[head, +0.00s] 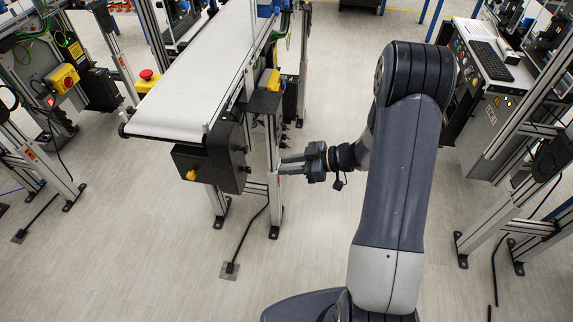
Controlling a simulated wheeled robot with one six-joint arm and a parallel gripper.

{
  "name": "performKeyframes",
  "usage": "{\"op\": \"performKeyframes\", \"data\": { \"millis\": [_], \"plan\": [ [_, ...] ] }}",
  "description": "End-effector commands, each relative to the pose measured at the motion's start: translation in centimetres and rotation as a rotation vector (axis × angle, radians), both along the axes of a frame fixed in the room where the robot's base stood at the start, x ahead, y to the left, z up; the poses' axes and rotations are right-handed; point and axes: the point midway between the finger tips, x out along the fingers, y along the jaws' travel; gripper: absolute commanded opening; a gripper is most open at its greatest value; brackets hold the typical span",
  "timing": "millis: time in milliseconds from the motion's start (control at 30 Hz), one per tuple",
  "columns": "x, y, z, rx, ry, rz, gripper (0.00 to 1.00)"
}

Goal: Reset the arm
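My gripper (281,164) is at the middle of the head view, pointing left. Its two grey fingers are apart with nothing visible between them. The fingertips appear close to a leg of the white belt conveyor (195,75); I cannot tell whether they touch it. My arm rises from the bottom of the picture and bends at the top, with the wrist low on its left side. No object is held.
A yellow and black switch box (273,80) is on the conveyor's side. A red emergency button (146,74) stands left of the belt. A control cabinet with a keyboard (490,60) is at the right. Cables lie on the floor.

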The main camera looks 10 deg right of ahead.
Motion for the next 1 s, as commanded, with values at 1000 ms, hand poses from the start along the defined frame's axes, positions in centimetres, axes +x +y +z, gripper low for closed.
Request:
{"op": "performKeyframes", "data": {
  "millis": [1000],
  "plan": [
    [3.4, 9.4, -4.3, -0.010, -0.026, -0.002, 0.27]
  ]
}}
